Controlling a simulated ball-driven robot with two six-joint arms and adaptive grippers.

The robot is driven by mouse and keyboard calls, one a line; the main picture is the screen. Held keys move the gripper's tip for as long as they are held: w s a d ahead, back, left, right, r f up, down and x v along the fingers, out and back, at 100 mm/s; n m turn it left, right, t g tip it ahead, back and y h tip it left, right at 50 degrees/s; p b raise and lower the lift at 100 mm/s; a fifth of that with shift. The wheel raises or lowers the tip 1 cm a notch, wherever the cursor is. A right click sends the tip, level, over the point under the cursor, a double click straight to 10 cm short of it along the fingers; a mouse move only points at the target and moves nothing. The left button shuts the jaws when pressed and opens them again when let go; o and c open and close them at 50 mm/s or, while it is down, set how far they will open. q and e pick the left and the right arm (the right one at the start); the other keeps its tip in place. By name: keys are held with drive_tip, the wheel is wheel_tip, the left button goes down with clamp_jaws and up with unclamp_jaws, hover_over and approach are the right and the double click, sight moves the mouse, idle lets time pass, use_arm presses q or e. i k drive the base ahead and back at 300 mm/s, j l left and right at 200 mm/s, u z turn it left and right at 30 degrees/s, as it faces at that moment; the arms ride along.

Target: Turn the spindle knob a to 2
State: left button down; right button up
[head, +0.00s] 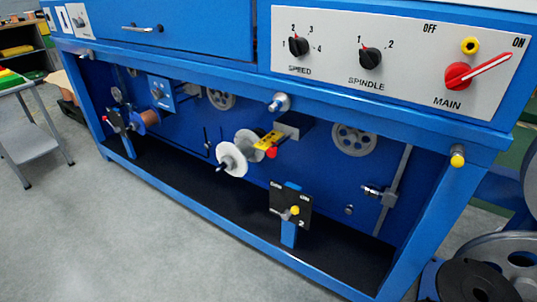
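The spindle knob (371,60) is a round black knob on the light grey control panel (420,60), above the printed word SPINDLE. Its small red mark points up and left, toward the printed 1. The printed 2 stands up and right of the knob. Nothing touches the knob or covers it. Neither of my grippers shows in the head view.
The black speed knob (298,46) is left of the spindle knob, its mark near 2. The blue machine frame (300,85) juts below the panel.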

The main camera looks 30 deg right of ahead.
sight(370, 58)
drive_tip(key=z, duration=1.65)
